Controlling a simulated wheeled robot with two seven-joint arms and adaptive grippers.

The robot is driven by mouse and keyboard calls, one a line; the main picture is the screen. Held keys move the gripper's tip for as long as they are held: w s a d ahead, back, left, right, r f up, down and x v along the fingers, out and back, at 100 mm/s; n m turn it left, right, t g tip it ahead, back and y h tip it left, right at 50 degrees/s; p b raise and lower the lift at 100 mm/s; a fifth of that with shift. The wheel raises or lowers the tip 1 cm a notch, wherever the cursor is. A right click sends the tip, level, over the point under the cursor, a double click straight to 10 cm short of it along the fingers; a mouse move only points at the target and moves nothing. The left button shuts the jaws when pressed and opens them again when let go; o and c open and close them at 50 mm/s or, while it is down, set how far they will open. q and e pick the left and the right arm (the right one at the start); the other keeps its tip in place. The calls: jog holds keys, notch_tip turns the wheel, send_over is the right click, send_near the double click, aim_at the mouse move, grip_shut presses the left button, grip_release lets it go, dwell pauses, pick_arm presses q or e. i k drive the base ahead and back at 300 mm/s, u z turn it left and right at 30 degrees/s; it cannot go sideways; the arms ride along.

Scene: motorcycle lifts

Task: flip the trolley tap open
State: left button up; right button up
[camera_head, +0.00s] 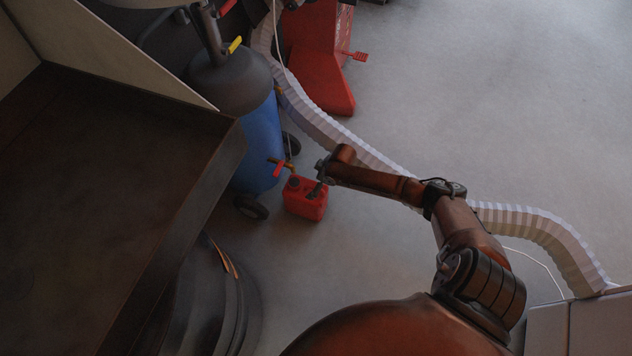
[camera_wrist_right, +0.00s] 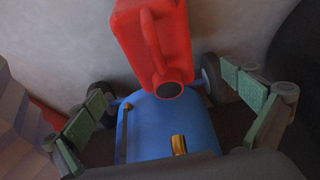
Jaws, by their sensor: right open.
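The trolley is a blue upright tank (camera_head: 262,145) on wheels with a dark grey top, left of centre in the head view. A tap with a red lever (camera_head: 278,167) sticks out low on its right side. My right gripper (camera_head: 322,180) is just right of the tap, over the red can, apart from the lever. In the right wrist view its green-padded fingers (camera_wrist_right: 166,88) are spread wide with nothing between them. The blue tank (camera_wrist_right: 165,128) shows below, with a brass fitting (camera_wrist_right: 178,145); the red lever cannot be made out there. My left gripper is not in view.
A red can (camera_head: 305,203) stands on the floor below the tap; it also shows in the wrist view (camera_wrist_right: 160,35). A white ribbed hose (camera_head: 335,130) runs behind my right arm. A dark tray (camera_head: 110,190) fills the left. Open floor lies at upper right.

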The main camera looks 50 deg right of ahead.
aim_at(282, 162)
jog(key=z, duration=0.85)
